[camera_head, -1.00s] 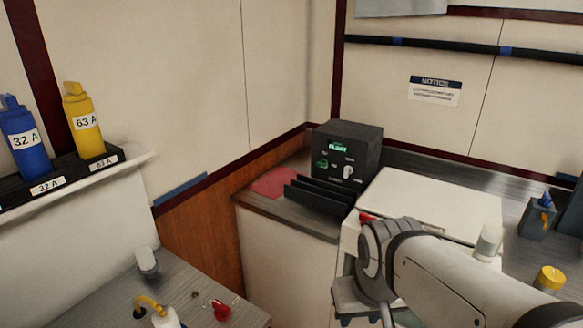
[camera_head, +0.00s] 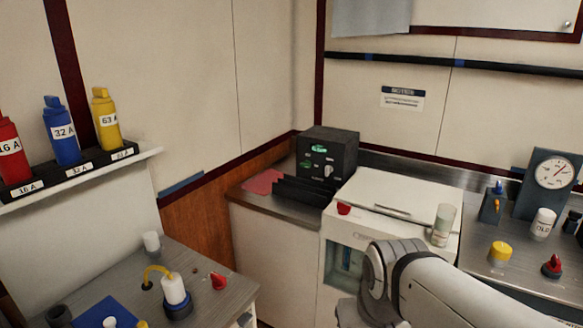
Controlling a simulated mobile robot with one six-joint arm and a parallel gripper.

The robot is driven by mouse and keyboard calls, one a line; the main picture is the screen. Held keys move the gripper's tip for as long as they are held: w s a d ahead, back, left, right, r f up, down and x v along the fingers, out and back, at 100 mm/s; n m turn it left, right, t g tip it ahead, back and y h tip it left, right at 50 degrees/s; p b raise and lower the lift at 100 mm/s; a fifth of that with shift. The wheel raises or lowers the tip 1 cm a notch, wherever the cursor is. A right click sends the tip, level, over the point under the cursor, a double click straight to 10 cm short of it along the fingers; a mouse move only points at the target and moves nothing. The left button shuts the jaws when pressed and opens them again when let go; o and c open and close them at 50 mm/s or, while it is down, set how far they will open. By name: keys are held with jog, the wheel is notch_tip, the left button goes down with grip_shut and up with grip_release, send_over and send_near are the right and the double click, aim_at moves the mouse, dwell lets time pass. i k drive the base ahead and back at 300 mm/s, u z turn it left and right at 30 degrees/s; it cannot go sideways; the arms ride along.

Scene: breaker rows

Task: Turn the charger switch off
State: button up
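A black box (camera_head: 343,146) with a small lit green display stands on the counter in the back corner. It looks like the charger, but its lettering is too small to read. A pale knob (camera_head: 328,171) on its front looks like the switch; its setting is unclear. A low black rack (camera_head: 300,191) stands in front of the box and hides its lower front. My arm (camera_head: 430,285) reaches in from the lower right, below and to the right of the box and apart from it. My gripper's fingers do not show.
A white cabinet (camera_head: 390,198) with a handle, a red knob (camera_head: 344,208) and a pale bottle (camera_head: 442,226) on top stands right of the box. A red mat (camera_head: 263,181) lies to its left.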

aim_at(307, 164)
jog(key=z, duration=0.05)
jog(key=i, duration=0.9)
jog(key=u, duration=0.05)
